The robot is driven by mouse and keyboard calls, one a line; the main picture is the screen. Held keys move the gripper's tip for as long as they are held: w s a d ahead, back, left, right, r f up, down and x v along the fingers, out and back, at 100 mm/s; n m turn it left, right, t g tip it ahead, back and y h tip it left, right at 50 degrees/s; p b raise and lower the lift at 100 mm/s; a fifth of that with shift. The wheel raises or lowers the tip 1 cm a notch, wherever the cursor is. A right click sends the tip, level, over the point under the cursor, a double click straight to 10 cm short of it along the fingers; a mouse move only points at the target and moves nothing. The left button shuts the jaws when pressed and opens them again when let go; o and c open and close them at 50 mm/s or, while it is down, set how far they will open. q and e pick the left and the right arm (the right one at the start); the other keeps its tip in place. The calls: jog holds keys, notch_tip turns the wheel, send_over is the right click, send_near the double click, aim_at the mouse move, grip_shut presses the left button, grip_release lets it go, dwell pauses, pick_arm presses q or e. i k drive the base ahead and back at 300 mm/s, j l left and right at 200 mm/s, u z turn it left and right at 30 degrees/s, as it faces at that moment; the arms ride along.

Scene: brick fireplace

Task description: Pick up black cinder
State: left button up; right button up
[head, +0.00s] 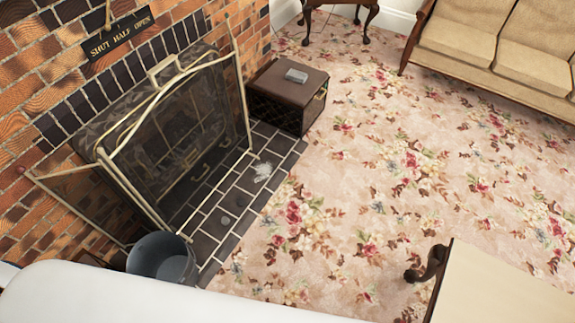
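I cannot make out a black cinder for certain. A small dark roundish spot (226,220) lies on the dark tiled hearth (236,200) in front of the fireplace screen; it is too small and too close in tone to the tiles to tell what it is. A pale ash-like patch (263,172) lies further along the hearth. Neither of my grippers is in view.
A gold-framed mesh fire screen (180,130) stands before the brick fireplace. A dark metal bucket (162,258) stands at the hearth's near end, a brown box (288,98) at its far end. A table (500,290) is at lower right; the floral carpet (350,200) between is open.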

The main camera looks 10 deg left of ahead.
aim_at(240, 202)
jog(key=i+l+z, duration=0.1)
jog(key=i+z, duration=0.3)
jog(key=i, duration=1.55)
jog(key=i+u, duration=0.2)
jog(key=u, duration=0.2)
jog(key=i+u, duration=0.15)
jog(key=u, duration=0.25)
jog(key=i+l+u, duration=0.15)
jog(key=u, duration=0.25)
jog(key=i+l+u, duration=0.15)
jog(key=u, duration=0.25)
